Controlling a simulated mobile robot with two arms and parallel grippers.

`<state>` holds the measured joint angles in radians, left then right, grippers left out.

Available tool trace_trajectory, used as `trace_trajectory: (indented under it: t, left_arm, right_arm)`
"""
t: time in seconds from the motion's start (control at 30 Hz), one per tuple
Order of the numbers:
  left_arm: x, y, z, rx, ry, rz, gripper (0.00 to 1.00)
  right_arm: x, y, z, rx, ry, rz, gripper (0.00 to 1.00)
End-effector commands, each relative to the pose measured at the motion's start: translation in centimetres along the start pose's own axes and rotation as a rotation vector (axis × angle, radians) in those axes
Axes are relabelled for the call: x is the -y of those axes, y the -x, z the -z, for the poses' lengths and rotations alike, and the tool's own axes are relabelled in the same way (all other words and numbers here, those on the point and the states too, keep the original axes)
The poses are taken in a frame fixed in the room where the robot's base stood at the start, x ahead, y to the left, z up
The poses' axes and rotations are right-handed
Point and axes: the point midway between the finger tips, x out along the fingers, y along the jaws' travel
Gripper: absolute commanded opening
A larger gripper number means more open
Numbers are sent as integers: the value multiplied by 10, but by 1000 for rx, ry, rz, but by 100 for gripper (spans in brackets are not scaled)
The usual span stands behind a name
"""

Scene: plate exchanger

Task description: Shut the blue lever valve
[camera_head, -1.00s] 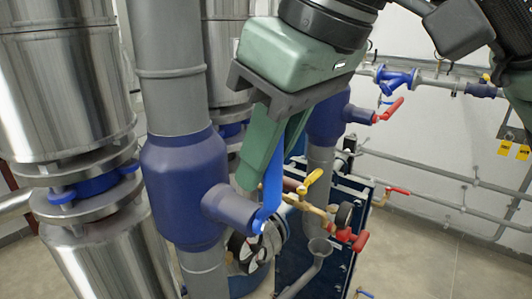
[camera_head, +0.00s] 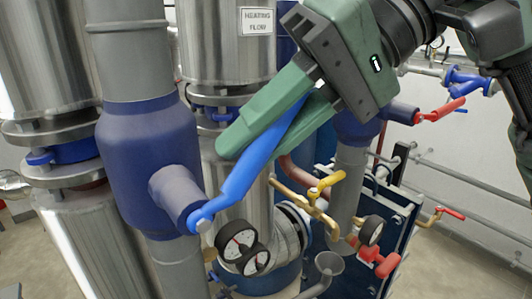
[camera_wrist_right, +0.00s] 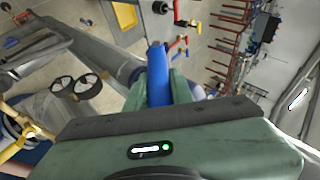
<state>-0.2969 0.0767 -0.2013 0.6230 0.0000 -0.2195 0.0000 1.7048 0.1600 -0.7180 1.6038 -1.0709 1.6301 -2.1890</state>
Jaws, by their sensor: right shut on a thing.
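The blue lever (camera_head: 246,166) is joined at its lower end to the stub of a dark blue valve body (camera_head: 150,160) on a grey vertical pipe. The lever slants up to the right from its pivot. My right gripper (camera_head: 262,140) is shut on the lever's upper part, with a green finger on each side. In the right wrist view the blue lever (camera_wrist_right: 158,75) lies between the green fingers. The lever's top end is partly hidden by the gripper in the head view. My left gripper is not in view.
Two round gauges (camera_head: 238,240) sit just below the lever. A yellow-handled valve (camera_head: 326,183) and a red-handled valve (camera_head: 380,260) are to the right. Another dark blue valve body with a red lever (camera_head: 440,110) stands behind my right arm. Steel columns (camera_head: 225,45) crowd the left and back.

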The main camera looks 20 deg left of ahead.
Motion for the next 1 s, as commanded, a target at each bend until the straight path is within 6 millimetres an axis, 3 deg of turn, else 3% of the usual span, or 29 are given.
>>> trace_trajectory:
  t: [0.03, 0.6, 1.0]
  left_arm:
    - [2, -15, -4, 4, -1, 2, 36]
    - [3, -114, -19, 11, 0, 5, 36]
    - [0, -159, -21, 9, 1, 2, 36]
  right_arm:
    - [-11, -5, 0, -6, -25, 50, 0]
    - [-56, -20, -7, -4, -220, 531, 0]
    - [-68, -28, -10, -3, -305, 732, 0]
